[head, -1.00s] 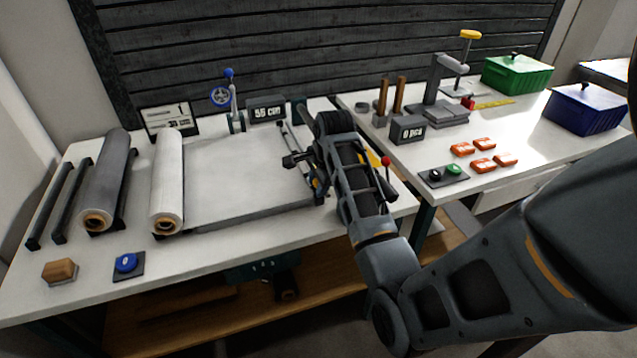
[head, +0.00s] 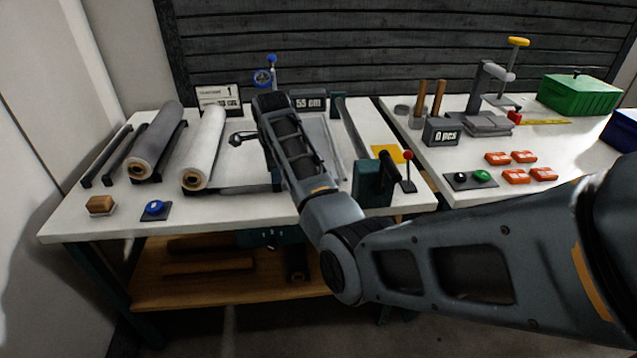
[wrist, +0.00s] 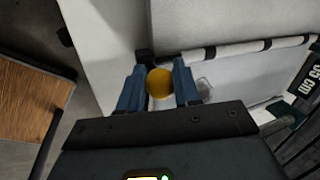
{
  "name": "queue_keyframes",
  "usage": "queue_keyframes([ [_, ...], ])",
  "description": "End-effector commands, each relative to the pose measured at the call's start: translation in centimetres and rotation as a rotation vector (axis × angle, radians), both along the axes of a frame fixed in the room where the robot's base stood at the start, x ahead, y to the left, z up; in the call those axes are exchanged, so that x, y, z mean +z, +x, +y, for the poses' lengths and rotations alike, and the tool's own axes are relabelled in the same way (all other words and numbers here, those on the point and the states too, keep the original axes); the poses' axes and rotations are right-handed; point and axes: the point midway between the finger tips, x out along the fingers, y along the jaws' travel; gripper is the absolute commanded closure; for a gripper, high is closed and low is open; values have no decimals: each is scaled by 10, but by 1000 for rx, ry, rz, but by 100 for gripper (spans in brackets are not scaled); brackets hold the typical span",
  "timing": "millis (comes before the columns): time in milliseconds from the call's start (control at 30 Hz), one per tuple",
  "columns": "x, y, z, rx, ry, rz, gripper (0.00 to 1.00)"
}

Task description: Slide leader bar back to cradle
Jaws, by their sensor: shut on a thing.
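In the wrist view, my gripper (wrist: 160,85) has its two blue jaws closed around a round yellow knob (wrist: 159,83). The knob is at the near end of what looks like the leader bar (wrist: 225,50), a thin bar with black and white sections across the bed. In the head view my arm hides the jaws and most of the bar. The arm's end is over the bed, right of the white roll (head: 204,150). Pale sheet (wrist: 220,20) lies on the roll side of the bar. I cannot tell which part is the cradle.
A grey roll (head: 157,142) lies left of the white one. A blue button (head: 154,208) and a brown block (head: 101,204) are at the front left. A teal block (head: 373,183) and a red-knobbed lever (head: 407,172) stand right of the bed. The display (head: 308,100) reads 55 cm.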

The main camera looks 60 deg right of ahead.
Motion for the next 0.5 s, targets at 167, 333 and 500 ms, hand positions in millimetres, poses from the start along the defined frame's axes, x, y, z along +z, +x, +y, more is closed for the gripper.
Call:
queue_keyframes([
  [167, -3, 49, 36, 7, 0, -3, 100],
  [333, -4, 82, 64, 5, 0, -3, 100],
  [500, -3, 103, 82, 3, 1, -1, 100],
])
